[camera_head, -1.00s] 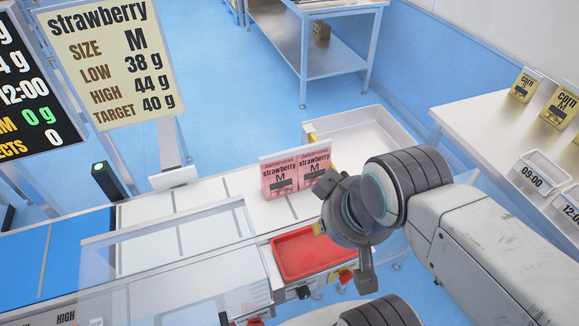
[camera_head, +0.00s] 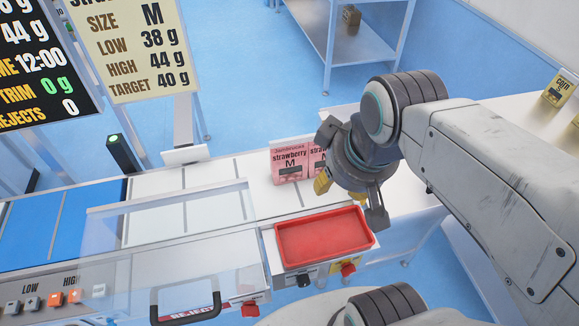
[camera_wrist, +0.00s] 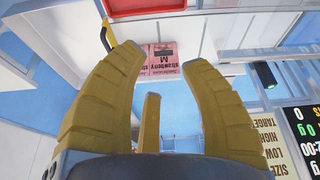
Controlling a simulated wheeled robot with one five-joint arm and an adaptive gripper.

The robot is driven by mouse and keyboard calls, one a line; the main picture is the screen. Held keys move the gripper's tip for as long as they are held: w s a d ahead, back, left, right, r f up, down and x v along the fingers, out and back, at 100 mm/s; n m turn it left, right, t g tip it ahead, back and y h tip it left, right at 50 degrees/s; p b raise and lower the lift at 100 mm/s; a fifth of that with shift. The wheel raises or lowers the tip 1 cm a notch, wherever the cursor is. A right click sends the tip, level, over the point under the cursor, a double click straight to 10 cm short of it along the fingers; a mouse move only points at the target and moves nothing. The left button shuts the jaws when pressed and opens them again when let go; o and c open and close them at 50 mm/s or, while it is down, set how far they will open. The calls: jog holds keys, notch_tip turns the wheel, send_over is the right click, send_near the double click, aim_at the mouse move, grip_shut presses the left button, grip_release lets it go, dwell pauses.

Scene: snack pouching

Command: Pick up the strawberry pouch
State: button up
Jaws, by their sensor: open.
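Two pink strawberry pouches marked M stand upright side by side on the white belt end in the head view. The left pouch (camera_head: 287,165) shows most of its front; the right pouch (camera_head: 317,160) is partly hidden behind my gripper (camera_head: 343,192). My gripper is open and empty, with yellow fingers just right of and in front of the pouches. In the wrist view, a pink strawberry pouch (camera_wrist: 166,68) shows upside down beyond the spread fingers, apart from them.
A red tray (camera_head: 325,238) sits at the front of the conveyor, below my gripper. A clear guard and a reject handle (camera_head: 186,310) are to the left. A weight display (camera_head: 130,45) stands behind left. A white table with a corn pouch (camera_head: 560,88) is at right.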

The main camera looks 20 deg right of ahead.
jog(key=o, duration=0.6)
jog(key=w+n, duration=0.1)
jog(key=w, duration=0.3)
jog(key=w+n+g, duration=0.1)
jog(key=w+n, duration=0.1)
jog(key=w, duration=0.2)
jog(key=w+n+b, duration=0.1)
jog(key=w, duration=0.3)
jog(key=shift+w+f+n, duration=0.1)
jog(key=shift+f+n, duration=0.1)
jog(key=shift+n, duration=0.1)
jog(key=shift+o, duration=0.3)
jog(key=w+f+n+g+b, duration=0.1)
jog(key=w+f+n, duration=0.2)
jog(key=w, duration=0.5)
jog(key=shift+w+f, duration=0.25)
jog(key=shift+f, duration=0.15)
jog(key=n+g+b, duration=0.2)
jog(key=n, duration=0.6)
send_near(289, 141)
jog(key=f, duration=0.6)
jog(key=w+f, duration=0.1)
jog(key=f, duration=0.2)
jog(key=shift+d, duration=0.1)
jog(key=shift+w+f, duration=0.1)
jog(key=shift+f, duration=0.5)
jog(key=shift+w+f+p, duration=0.15)
jog(key=shift+f+p, duration=0.9)
jog(key=shift+f, duration=2.45)
